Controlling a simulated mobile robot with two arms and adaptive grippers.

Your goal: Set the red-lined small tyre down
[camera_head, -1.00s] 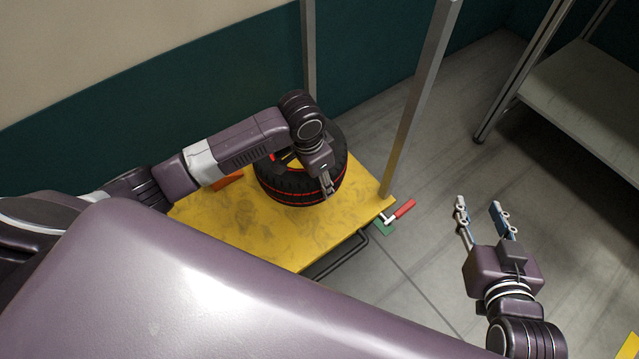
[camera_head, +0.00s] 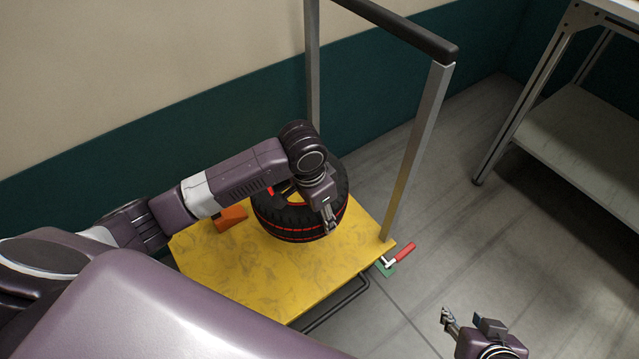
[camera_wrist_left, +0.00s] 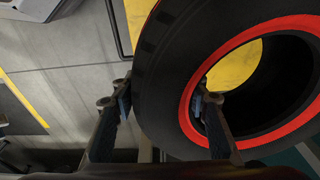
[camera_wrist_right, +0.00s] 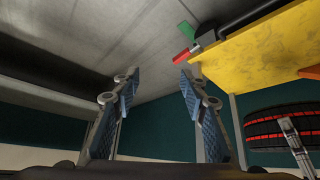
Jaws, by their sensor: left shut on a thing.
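The small black tyre with red lines (camera_head: 290,225) hangs in my left gripper (camera_head: 330,222) over the yellow trolley deck (camera_head: 240,275). In the left wrist view one finger is outside the tread and the other inside the hole, shut on the tyre wall (camera_wrist_left: 165,60). The right wrist view, which looks upside down, shows a gap between the tyre (camera_wrist_right: 275,125) and the deck (camera_wrist_right: 265,45). My right gripper (camera_head: 466,318) is open and empty, low at the right in the head view; its spread fingers (camera_wrist_right: 158,78) show in the right wrist view.
An orange block (camera_head: 231,218) sits on the deck, left of the tyre. The trolley's upright frame (camera_head: 415,150) rises behind. A red-handled clamp (camera_head: 404,253) is at the deck's right corner. A grey shelf (camera_head: 590,135) stands right. Floor between is clear.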

